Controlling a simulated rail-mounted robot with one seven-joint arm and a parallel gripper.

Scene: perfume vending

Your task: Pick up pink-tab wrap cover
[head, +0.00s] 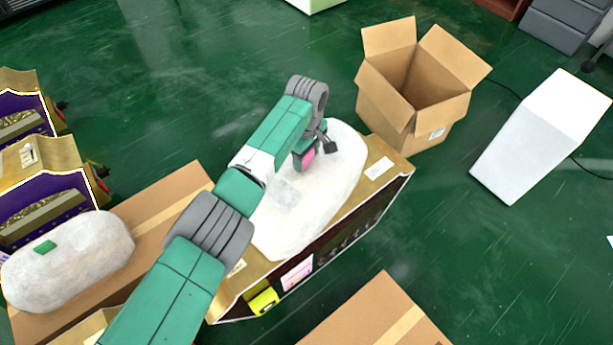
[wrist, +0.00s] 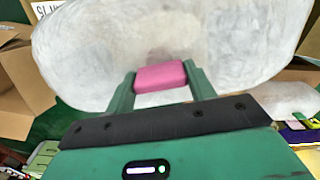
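The pink-tab wrap cover (head: 335,185) is a white, rounded, wrinkled sheet on top of a gold-edged vending box. It fills the upper part of the wrist view (wrist: 225,45). Its pink tab (wrist: 161,76) sits between the two green fingers of my gripper (wrist: 160,80). The fingers touch both sides of the tab, so my gripper looks shut on it. In the head view my gripper (head: 308,157) is over the upper middle of the cover, and my arm hides part of the cover. The cover appears to rest on the box.
A second white cover with a green tab (head: 70,262) lies at the left on a cardboard box (head: 165,205). An open, empty-looking cardboard box (head: 378,105) stands behind the cover's box. A white slanted unit (head: 545,130) stands at the right. Green floor (head: 480,270) is clear between them.

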